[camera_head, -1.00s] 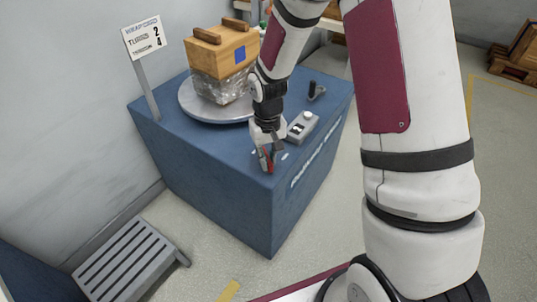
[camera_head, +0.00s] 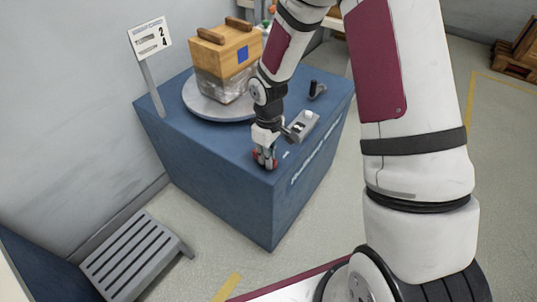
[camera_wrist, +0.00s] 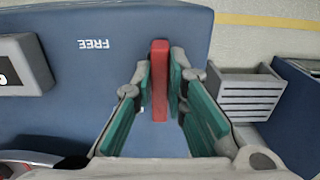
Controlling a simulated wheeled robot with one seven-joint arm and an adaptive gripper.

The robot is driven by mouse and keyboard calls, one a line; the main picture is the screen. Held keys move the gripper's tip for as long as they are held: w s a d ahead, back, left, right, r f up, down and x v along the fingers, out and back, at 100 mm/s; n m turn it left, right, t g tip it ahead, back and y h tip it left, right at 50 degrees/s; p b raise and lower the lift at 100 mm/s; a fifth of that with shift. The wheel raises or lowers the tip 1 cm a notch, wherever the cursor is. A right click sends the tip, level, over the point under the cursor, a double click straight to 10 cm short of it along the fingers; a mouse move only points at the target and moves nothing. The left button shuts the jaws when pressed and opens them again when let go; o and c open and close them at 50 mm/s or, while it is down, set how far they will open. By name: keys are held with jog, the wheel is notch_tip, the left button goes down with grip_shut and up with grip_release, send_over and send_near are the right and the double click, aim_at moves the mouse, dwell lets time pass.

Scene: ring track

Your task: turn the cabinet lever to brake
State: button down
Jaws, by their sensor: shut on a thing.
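The blue cabinet (camera_head: 222,185) stands against the wall. Its lever is a red bar, seen in the wrist view (camera_wrist: 160,75). My gripper (camera_head: 265,160) is low over the front part of the cabinet top, and it also shows in the wrist view (camera_wrist: 160,88). Its green-padded fingers are shut on the red lever, one on each side. The word FREE (camera_wrist: 93,44) is printed on the top to the left of the lever in the wrist view. No BRAKE label is readable; the fingers hide part of the top.
A grey round turntable (camera_head: 205,107) on the cabinet carries a wrapped load with a wooden box (camera_head: 222,54). A grey switch box (camera_head: 301,125) and a small black knob (camera_head: 317,88) are near my gripper. A signpost (camera_head: 150,40) and a slatted grey step (camera_head: 135,258) stand left.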

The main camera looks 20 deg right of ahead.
dwell(0.4)
jog(key=c, duration=1.6)
grip_release()
jog(key=shift+r, duration=0.1)
notch_tip(320, 180, up, 12)
